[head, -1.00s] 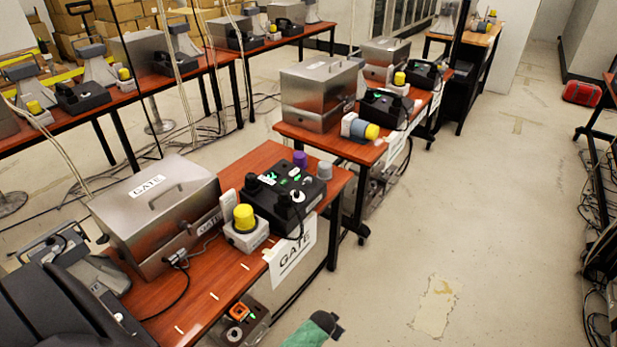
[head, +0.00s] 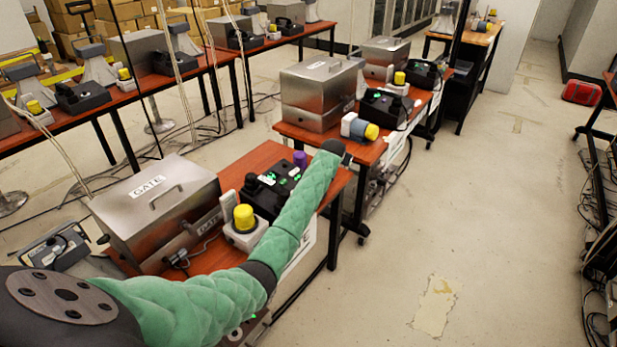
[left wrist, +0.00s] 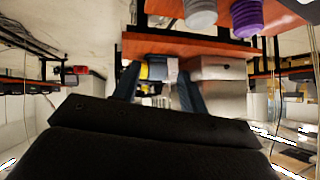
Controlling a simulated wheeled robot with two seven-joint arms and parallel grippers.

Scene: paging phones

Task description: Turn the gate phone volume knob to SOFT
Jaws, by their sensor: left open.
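The black gate phone unit (head: 264,198) with green lights sits on the near red-brown table, beside a yellow-capped device (head: 244,218). My arm covers its right side, and I cannot tell which knob is the volume knob. A purple knob-like cylinder (head: 300,158) stands behind it and also shows in the left wrist view (left wrist: 246,18), beside a grey one (left wrist: 200,12). My green left arm reaches across the table front, its dark end past the unit's right side. My left gripper (left wrist: 158,88) is open, with nothing seen between its fingers. My right gripper is not in view.
A steel GATE box (head: 155,205) stands left of the unit.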

